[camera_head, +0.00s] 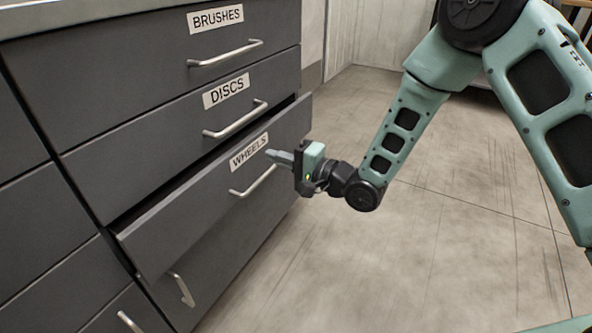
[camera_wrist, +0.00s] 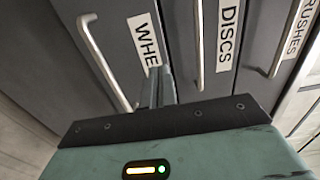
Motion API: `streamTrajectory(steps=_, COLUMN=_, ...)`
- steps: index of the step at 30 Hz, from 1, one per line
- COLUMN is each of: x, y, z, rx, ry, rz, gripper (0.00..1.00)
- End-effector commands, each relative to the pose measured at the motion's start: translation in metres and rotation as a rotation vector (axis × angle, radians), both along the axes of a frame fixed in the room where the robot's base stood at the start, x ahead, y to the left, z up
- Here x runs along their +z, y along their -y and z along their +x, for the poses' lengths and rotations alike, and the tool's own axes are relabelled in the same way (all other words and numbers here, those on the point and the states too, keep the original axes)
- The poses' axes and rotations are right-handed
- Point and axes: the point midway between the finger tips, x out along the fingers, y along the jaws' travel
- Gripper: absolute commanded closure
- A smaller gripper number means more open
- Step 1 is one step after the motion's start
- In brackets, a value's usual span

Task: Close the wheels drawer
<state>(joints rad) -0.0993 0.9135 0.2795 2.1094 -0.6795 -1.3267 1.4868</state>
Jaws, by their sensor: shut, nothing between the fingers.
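The drawer labelled WHEELS (camera_head: 185,222) stands partly open in the head view, its front jutting out past the drawers above it. Its silver bar handle (camera_head: 254,181) sits below the label. My gripper (camera_head: 270,154) is shut and empty, its fingertips at the drawer front close to the right end of the label. In the wrist view the shut fingers (camera_wrist: 158,72) point at the wheels drawer front (camera_wrist: 88,64), over the end of its label and beside its handle (camera_wrist: 103,62). I cannot tell whether the tips touch the front.
The DISCS drawer (camera_head: 150,139) and the BRUSHES drawer (camera_head: 100,75) above are shut, with protruding handles. Another drawer with a handle (camera_head: 182,289) is below. The concrete floor (camera_head: 400,260) to the right is clear.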

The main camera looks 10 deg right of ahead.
Motion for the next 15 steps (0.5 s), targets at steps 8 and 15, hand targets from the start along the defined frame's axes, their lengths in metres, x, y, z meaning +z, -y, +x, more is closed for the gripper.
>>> streamTrajectory(steps=8, x=-0.003, y=-0.036, z=0.026, rx=0.001, ry=0.004, rz=-0.002, gripper=1.0)
streamTrajectory(steps=15, x=0.0, y=-0.046, z=0.033, rx=-0.001, ry=0.0, rz=-0.001, gripper=1.0)
